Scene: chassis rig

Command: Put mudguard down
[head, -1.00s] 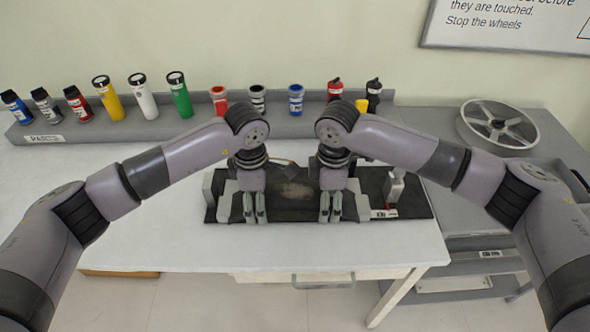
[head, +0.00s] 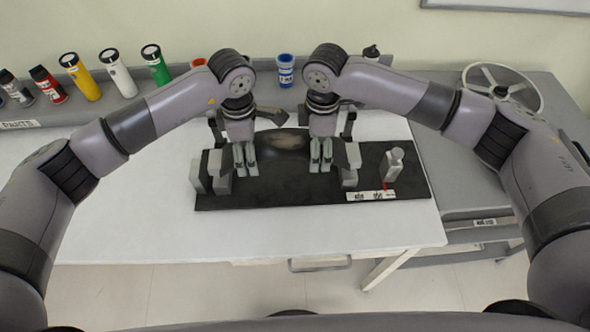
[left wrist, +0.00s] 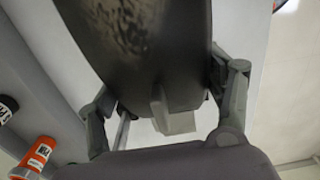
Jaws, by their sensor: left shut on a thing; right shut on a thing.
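The mudguard (head: 284,146) is a dark curved panel with a worn brownish patch, spanning between my two grippers above the black base of the rig (head: 285,193). My left gripper (head: 245,172) is shut on its left end, and my right gripper (head: 320,167) is shut on its right end. In the left wrist view, the mudguard (left wrist: 135,45) fills the upper middle, with a pale tab at its near end between the fingers. Whether its underside touches the rig is hidden.
Grey blocks (head: 216,172) stand at the base's left end, and a grey clamp-like post (head: 393,163) with a red tip at its right. Coloured bottles and tubes (head: 117,73) line the back shelf. A spoked wheel (head: 503,88) lies at the back right. The white tabletop (head: 130,220) is clear in front.

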